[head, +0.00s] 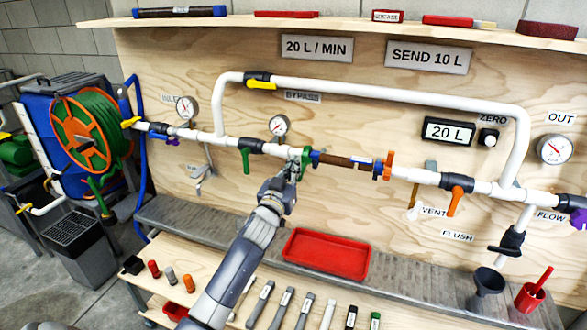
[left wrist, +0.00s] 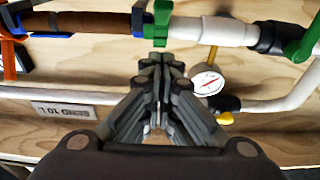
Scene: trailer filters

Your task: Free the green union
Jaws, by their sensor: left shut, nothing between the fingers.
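The green union (head: 306,160) sits on the white pipe line at the left end of the brown filter (head: 345,162), which has blue end collars. In the left wrist view, which is turned over, the green union (left wrist: 162,14) shows at the top middle with the filter (left wrist: 88,20) to its left. My left gripper (head: 291,172) is at the union, partly overlapping it in the head view. Its fingertips (left wrist: 162,62) are closed together and empty, close to the union; whether they touch it I cannot tell. An orange union (head: 388,165) is at the filter's right end. My right gripper is not in view.
A black valve with a green handle (head: 246,155) is left of the union, and a gauge (head: 278,126) stands above the pipe. A red tray (head: 327,254) lies below. The white bypass pipe (head: 390,94) runs overhead. Several tools lie on the lower shelf.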

